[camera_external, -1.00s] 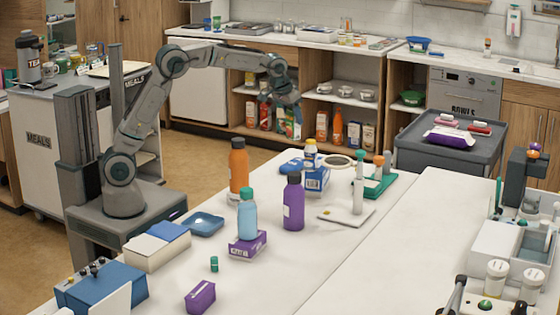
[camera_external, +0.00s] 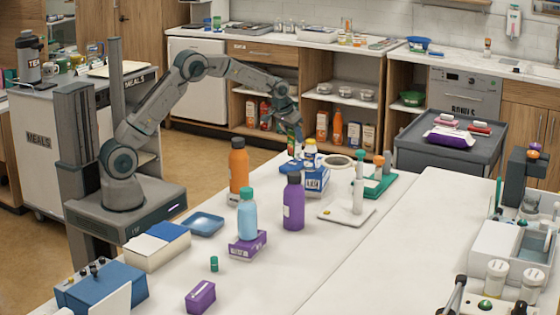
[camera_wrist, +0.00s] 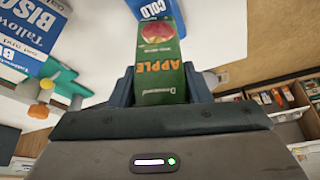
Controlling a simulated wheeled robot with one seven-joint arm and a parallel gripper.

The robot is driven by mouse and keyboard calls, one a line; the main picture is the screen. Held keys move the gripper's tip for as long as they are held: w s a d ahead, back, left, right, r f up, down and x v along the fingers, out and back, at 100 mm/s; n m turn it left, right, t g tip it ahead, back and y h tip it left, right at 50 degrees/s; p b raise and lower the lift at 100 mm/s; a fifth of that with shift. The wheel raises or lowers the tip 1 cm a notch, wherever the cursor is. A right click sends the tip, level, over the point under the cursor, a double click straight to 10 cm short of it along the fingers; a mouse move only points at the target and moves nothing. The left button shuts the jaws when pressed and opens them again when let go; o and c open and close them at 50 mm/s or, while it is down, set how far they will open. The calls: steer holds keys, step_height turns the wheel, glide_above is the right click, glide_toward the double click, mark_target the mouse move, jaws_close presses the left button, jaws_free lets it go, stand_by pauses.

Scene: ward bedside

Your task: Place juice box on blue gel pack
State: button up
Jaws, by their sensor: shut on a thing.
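The juice box (camera_wrist: 163,70) is a green apple carton, held between the two fingers of my gripper (camera_wrist: 160,88) in the wrist view. In the external view my gripper (camera_external: 294,128) is low over the far end of the white table, with the juice box (camera_external: 292,147) below it. The blue gel pack (camera_external: 289,166), marked COLD, lies flat on the table under the carton. It also shows past the carton's end in the wrist view (camera_wrist: 146,9). I cannot tell whether the carton touches it.
A blue and white biscuit box (camera_external: 316,183) stands close beside the gel pack. Bare table (camera_external: 390,240) lies to the right.

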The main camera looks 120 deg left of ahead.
steer(key=shift+f, duration=1.1)
steer(key=shift+f, duration=0.15)
steer(key=o, duration=1.1)
steer(key=shift+r, duration=0.25)
steer(key=b+v, duration=0.1)
steer(key=v, duration=1)
steer(key=shift+d+r, duration=0.15)
steer(key=shift+r, duration=0.25)
